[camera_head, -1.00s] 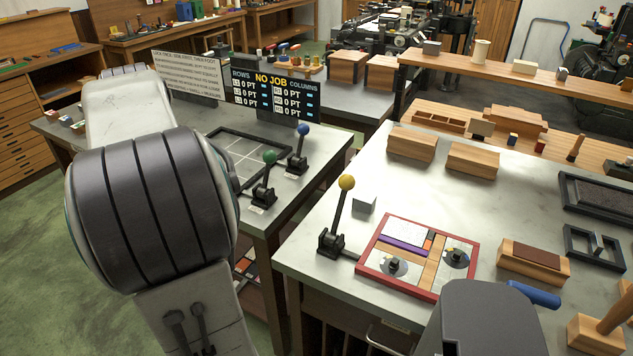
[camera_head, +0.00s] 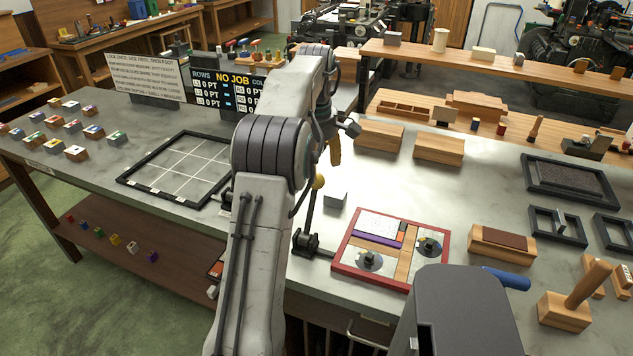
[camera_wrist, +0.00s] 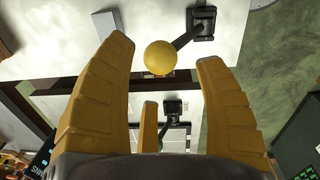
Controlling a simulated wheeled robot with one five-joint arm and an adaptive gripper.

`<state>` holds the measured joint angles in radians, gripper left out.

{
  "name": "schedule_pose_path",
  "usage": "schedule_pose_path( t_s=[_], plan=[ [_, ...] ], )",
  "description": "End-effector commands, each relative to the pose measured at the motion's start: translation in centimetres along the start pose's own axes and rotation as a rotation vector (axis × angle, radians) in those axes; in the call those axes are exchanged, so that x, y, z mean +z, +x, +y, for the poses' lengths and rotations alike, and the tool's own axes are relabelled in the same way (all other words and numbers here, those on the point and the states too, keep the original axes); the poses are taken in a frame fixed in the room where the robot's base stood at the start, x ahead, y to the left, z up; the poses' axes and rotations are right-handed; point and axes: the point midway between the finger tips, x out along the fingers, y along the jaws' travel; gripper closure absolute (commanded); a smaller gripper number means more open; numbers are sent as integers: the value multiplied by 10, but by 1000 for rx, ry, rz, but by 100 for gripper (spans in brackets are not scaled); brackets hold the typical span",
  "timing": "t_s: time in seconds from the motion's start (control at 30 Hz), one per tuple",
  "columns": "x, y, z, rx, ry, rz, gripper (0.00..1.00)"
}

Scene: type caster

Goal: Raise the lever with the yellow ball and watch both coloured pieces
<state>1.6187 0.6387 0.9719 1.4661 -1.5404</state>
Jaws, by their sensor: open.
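The yellow ball (camera_head: 319,182) tops a black lever that stands up from its base (camera_head: 305,242), leaning slightly right. My gripper (camera_head: 335,158) is beside and above the ball, fingers pointing down. In the wrist view, the ball (camera_wrist: 160,58) shows between the open finger ends, with the lever base (camera_wrist: 203,22) beyond; contact cannot be told. A red-framed panel (camera_head: 341,262) lies right of the lever. It holds a purple bar (camera_head: 377,240), a small orange piece (camera_head: 404,236) and two discs with black knobs. My arm hides part of the table behind it.
A small grey block (camera_head: 336,198) stands just right of the lever. Wooden blocks (camera_head: 380,134) stand behind the panel. A black-framed grid (camera_head: 125,180) lies left of my arm. Another lever base (camera_wrist: 173,106) shows low between the fingers in the wrist view.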

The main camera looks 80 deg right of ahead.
Motion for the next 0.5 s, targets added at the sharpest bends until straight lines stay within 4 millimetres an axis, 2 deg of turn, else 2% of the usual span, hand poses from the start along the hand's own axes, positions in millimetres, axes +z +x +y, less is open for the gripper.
schedule_pose_path(
  t_s=[0.03, 0.2, 0.5],
  plan=[
    [0, 9, -1, -3, 0, 0, 36],
    [0, 30, -1, -3, 0, 0, 36],
    [-1, 51, -1, 0, 1, 0, 36]
  ],
)
